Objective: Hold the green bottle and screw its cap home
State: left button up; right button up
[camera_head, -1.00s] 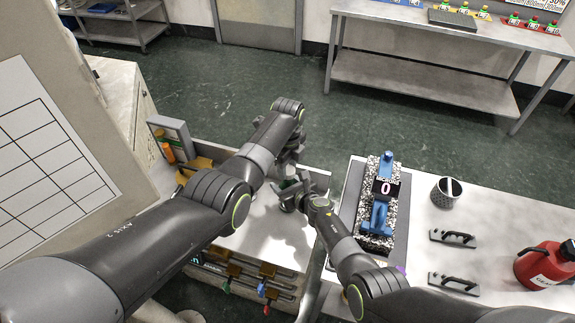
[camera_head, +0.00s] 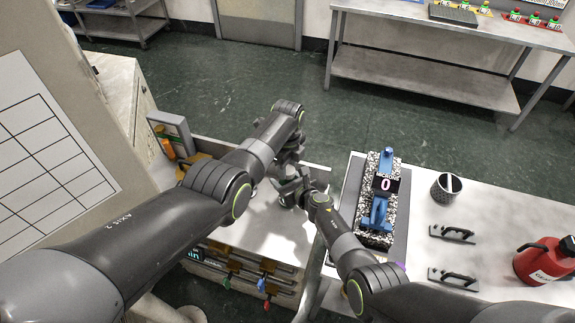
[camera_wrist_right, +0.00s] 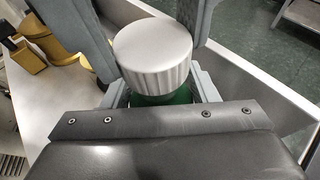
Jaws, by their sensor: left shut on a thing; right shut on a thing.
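The ribbed silver cap (camera_wrist_right: 153,55) sits on the green bottle (camera_wrist_right: 162,97) in the right wrist view, and only a strip of green shows under it. My left gripper (camera_head: 287,186) reaches over from the left; its grey fingers stand on both sides of the cap and are shut on it. My right gripper (camera_wrist_right: 157,92) has its light grey fingers lower, on both sides of the green bottle, shut on it. In the head view the two grippers meet over the white bench and hide bottle and cap. Whether the cap is fully seated cannot be told.
A blue fixture (camera_head: 380,212) with a display reading 0 stands on a speckled block right of my grippers. Beyond it are a mesh cup (camera_head: 446,187), two black handles (camera_head: 452,234) and a red canister (camera_head: 545,262). The white bench (camera_head: 262,225) has a raised rim.

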pick_arm(q)
jog(key=shift+f, duration=0.5)
jog(key=m, duration=0.5)
jog(key=shift+m, duration=0.4)
jog(key=m, duration=0.4)
jog(key=shift+d, duration=0.1)
jog(key=o, duration=0.9)
jog(key=shift+r, duration=2.2)
